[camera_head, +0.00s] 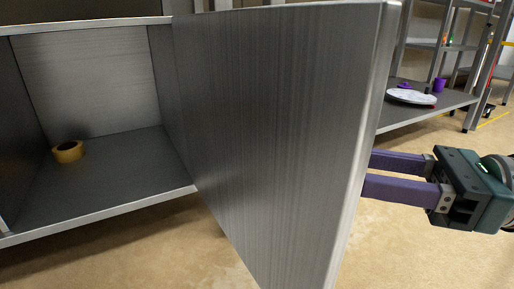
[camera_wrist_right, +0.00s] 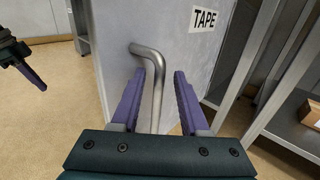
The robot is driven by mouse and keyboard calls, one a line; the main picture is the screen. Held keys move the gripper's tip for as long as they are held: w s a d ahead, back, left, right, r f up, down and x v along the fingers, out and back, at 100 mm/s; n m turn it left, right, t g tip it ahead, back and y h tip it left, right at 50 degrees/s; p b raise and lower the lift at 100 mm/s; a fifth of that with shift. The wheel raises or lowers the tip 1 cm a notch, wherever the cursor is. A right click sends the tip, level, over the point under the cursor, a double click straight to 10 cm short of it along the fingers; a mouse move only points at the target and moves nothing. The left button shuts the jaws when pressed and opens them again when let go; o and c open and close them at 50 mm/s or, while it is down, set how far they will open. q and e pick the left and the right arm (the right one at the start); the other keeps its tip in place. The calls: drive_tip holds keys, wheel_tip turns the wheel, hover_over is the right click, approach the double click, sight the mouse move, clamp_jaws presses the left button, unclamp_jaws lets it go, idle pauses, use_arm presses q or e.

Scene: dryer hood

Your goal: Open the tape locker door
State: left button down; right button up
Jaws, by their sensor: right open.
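The tape locker door (camera_head: 265,120) is a grey metal panel standing swung wide open in the head view. Its outer face (camera_wrist_right: 215,52) with a "TAPE" label (camera_wrist_right: 204,19) and a bent metal bar handle (camera_wrist_right: 157,75) shows in the right wrist view. My right gripper (camera_head: 368,175) is on the door's outer side, its purple fingers open. In the wrist view (camera_wrist_right: 156,82) the handle lies between the fingers, not clamped. The fingertips are hidden behind the door in the head view. My left gripper (camera_wrist_right: 36,76) shows partly at the wrist view's left edge; its jaw gap is unclear.
Inside the open locker (camera_head: 95,75) a roll of yellow tape (camera_head: 68,152) lies on the floor. A metal shelf rack (camera_head: 440,107) with a white round object (camera_head: 411,97) stands at the back right. Beige floor (camera_head: 415,245) is clear around the door.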

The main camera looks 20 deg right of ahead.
drive_tip(key=p+v, duration=0.2)
drive_tip(key=v, duration=0.8)
drive_tip(key=shift+p, duration=0.4)
drive_tip(key=shift+r, duration=0.1)
